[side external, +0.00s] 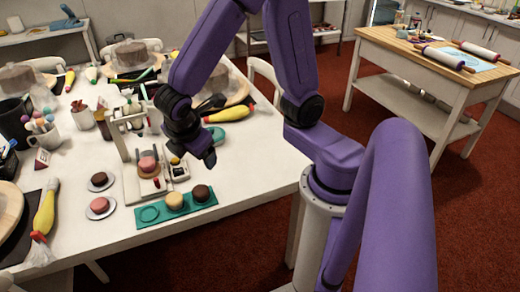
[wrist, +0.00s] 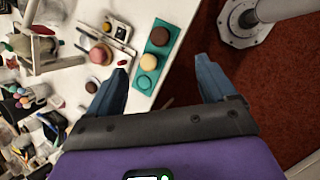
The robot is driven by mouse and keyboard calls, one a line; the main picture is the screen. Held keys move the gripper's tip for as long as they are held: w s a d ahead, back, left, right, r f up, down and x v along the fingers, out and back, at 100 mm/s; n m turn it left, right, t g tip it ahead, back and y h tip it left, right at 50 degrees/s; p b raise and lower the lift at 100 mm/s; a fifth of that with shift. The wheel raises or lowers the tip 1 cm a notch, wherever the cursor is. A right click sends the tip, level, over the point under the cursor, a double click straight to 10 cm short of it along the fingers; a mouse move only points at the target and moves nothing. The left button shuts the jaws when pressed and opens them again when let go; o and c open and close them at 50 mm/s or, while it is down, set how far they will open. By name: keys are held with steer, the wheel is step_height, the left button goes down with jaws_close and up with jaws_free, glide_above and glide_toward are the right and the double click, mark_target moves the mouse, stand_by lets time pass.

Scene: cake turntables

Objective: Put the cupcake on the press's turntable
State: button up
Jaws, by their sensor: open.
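The press (side external: 127,130) is a white frame on the table. A round pink-topped cupcake (side external: 148,164) sits at its front on what looks like a small turntable; the cupcake also shows in the wrist view (wrist: 100,54). A teal tray (side external: 160,217) in front holds a yellow-topped cupcake (side external: 174,200) in the middle and a chocolate cupcake (side external: 201,193) at the right. The tray's left ring (side external: 149,214) is empty. My gripper (side external: 207,158) is open and empty, above and behind the tray. In the wrist view the tray (wrist: 165,24) lies beyond the open fingers (wrist: 160,66).
A small control box (side external: 179,171) stands right of the press. Saucers with a dark cake (side external: 99,179) and a pink cake (side external: 100,204) lie to the left. Bare table lies before the tray.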

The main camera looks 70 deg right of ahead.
steer(key=s+d+r+m+g+y, duration=0.1)
steer(key=s+y, duration=0.4)
steer(key=s, duration=1)
step_height(320, 180, up, 2)
steer(key=shift+s+d+r+m+g, duration=0.2)
steer(key=shift+m+g, duration=0.3)
steer(key=shift+m, duration=0.4)
